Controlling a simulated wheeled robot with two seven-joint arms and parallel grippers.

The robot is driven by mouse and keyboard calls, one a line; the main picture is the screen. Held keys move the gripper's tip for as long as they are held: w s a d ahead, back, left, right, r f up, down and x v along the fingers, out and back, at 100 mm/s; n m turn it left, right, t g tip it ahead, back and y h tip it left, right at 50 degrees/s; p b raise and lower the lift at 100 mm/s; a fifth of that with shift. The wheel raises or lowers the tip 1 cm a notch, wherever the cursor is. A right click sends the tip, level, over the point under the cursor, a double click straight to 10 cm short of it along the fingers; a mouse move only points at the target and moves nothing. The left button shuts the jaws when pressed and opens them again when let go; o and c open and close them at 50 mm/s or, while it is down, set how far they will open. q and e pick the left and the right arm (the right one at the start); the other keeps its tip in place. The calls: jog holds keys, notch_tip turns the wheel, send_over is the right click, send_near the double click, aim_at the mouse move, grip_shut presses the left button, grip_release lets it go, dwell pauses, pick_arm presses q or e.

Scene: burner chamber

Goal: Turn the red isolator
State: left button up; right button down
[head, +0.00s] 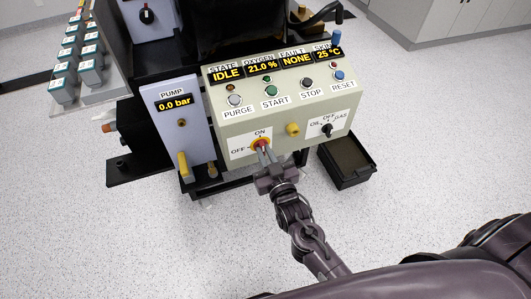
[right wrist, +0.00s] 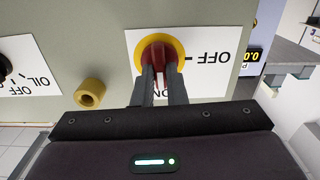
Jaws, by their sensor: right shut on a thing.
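The red isolator (right wrist: 158,54) is a red knob on a yellow ring, set on a white plate (right wrist: 206,47) marked ON and OFF. In the head view it (head: 261,142) is at the lower left of the pale green panel, with ON above and OFF to the left. My right gripper (head: 263,151) is shut on the knob, and the right wrist view shows one finger on each side of it. The fingers partly cover the knob and the ON label there, so I cannot tell its exact angle. My left gripper is not in view.
A pump box (head: 172,125) stands left. A black bin (head: 346,165) is below right. Floor in front is clear.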

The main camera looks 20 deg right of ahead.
jog(key=n+p, duration=0.3)
jog(key=shift+r+n, duration=0.15)
jog(key=shift+n, duration=0.15)
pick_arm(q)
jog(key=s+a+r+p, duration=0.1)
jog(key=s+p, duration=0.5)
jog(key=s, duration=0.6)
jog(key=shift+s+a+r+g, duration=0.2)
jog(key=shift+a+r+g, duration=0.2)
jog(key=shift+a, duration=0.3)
pick_arm(e)
jog(key=shift+a+f+n, duration=0.1)
jog(key=shift+f+n, duration=0.05)
jog(key=shift+n, duration=2.15)
jog(key=shift+a+f+n, duration=0.1)
jog(key=shift+n, duration=2.2)
jog(key=shift+a+f+n, duration=0.1)
jog(key=shift+f+n, duration=0.05)
jog(key=shift+n, duration=2.15)
jog(key=c, duration=1.5)
grip_release()
jog(key=shift+o, duration=0.2)
